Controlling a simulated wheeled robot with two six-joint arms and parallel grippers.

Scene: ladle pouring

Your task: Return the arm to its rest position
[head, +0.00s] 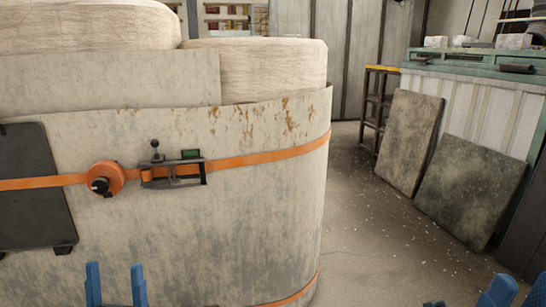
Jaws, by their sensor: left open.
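My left gripper (115,285) shows at the bottom left edge. Its two blue fingers point up and stand apart, with nothing seen between them. Blue parts of my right gripper (497,292) show at the bottom right corner, mostly cut off by the frame, so its opening cannot be judged. No ladle is in view.
The vessel carries an orange strap (265,158) with a round orange knob (105,179) and a clamp (172,174). Pale rolls (265,65) sit on top. Two slabs (410,140) lean against a bench (480,90) at right.

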